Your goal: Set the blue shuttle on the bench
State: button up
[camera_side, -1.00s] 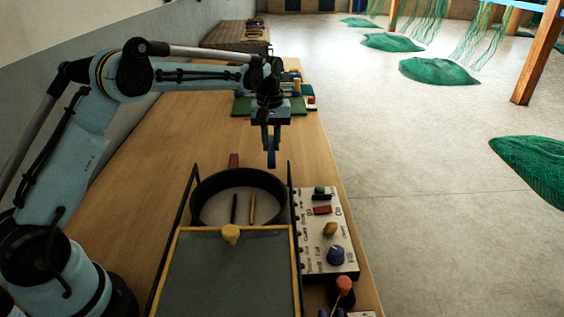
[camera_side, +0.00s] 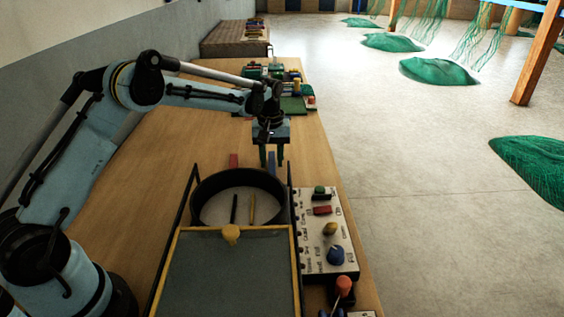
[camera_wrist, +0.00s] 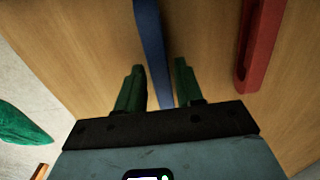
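The blue shuttle (camera_side: 271,161) is a long narrow bar just behind the round black-rimmed pan. It appears to lie on the wooden bench (camera_side: 200,125). In the wrist view the blue shuttle (camera_wrist: 152,45) runs lengthwise between the two green fingers of my gripper (camera_wrist: 157,66), with gaps visible beside it. In the side view my gripper (camera_side: 272,162) points straight down over the shuttle, its fingers spread to either side. My gripper is open. The pan rim partly hides the shuttle's near end.
A red shuttle (camera_side: 233,160) lies to the left of the blue one; it shows in the wrist view (camera_wrist: 260,45). The round pan (camera_side: 215,185) holds two thin sticks. A control panel (camera_side: 325,235) stands at the right. A green mat (camera_side: 292,104) with small items lies behind.

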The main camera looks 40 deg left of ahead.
aim_at(272, 161)
jog(key=shift+o, duration=0.5)
jog(key=shift+r, duration=0.1)
jog(key=s+d+r+m+t, duration=0.1)
jog(key=s+r, duration=0.1)
jog(key=r, duration=0.6)
jog(key=s+d+r+m+t, duration=0.1)
jog(key=s+d+r, duration=0.1)
jog(key=r, duration=0.7)
jog(key=s+d+f+m+t, duration=0.2)
jog(key=s+m, duration=0.1)
jog(key=s, duration=0.6)
jog(key=s+d+f+m+t, duration=0.3)
jog(key=s+m, duration=0.1)
jog(key=s, duration=0.6)
jog(key=shift+s+d, duration=0.2)
jog(key=shift+s, duration=0.1)
